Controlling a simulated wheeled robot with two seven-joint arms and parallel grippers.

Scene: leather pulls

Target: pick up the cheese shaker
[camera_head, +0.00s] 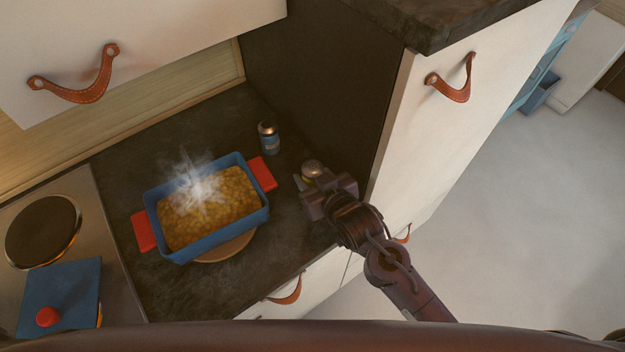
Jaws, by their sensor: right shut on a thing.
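The cheese shaker (313,169), with a rounded metal top, is at my right gripper on the dark counter. Most of its body is hidden by the gripper, with a small yellowish part showing at its left. My right gripper (309,186) is shut on the shaker, its arm coming in from the lower right. I cannot tell whether the shaker touches the counter. My left gripper is not in view.
A second shaker (269,138) with a dark metal cap stands behind the steaming blue baking dish (233,220). The dish has red handles and sits on a round wooden board (226,250). A stove (85,215) is left; a cabinet (430,140) rises right.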

